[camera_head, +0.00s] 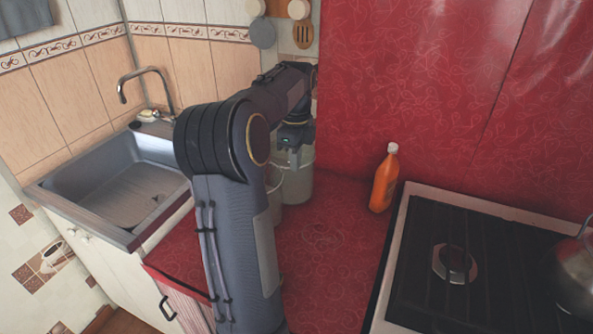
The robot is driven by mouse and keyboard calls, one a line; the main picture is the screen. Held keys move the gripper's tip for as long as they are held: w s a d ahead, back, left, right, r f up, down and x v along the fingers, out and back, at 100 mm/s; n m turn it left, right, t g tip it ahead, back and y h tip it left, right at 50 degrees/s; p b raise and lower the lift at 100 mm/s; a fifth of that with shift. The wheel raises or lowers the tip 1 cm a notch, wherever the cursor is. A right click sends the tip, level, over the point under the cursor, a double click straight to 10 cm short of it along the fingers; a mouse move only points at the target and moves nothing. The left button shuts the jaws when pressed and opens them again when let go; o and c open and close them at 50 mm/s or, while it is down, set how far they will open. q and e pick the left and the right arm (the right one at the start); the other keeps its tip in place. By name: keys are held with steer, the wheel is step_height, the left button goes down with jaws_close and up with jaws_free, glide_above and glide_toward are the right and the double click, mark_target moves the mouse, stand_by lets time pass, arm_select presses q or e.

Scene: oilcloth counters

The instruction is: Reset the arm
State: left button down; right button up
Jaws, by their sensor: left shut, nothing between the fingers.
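My left arm (235,215) rises from the bottom of the head view and bends forward over the red counter. Its gripper (293,158) points down at the back of the counter, in front of light-coloured containers (300,182). The gripper is small in the picture and looks shut, with nothing seen in it. I cannot tell whether it touches the containers. My right gripper is not in view.
An orange bottle (384,180) with a white cap stands upright right of the containers. A stove (470,215) with a metal kettle (575,275) is at right. A sink (125,190) with a faucet (148,84) is at left. The red counter (335,265) is clear in front.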

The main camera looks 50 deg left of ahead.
arm_select(q)
steer(key=shift+r, duration=0.3)
steer(key=s+d+r+n+t+h, duration=0.1)
steer(key=s+d+n+t, duration=0.2)
steer(key=d, duration=0.7)
steer(key=s+d+n+t+h, duration=0.1)
steer(key=s+d+n, duration=0.25)
steer(key=d, duration=0.65)
steer(key=s+d+f+n+h, duration=0.1)
steer(key=s+d+f+n, duration=0.2)
steer(key=d, duration=0.3)
steer(key=s+d+f+n+t, duration=0.1)
steer(key=s+d+f+n, duration=0.2)
steer(key=d, duration=0.4)
steer(key=shift+s+n+t+h, duration=0.35)
steer(key=shift+s+n, duration=0.3)
steer(key=shift+s, duration=0.25)
steer(key=shift+a, duration=0.15)
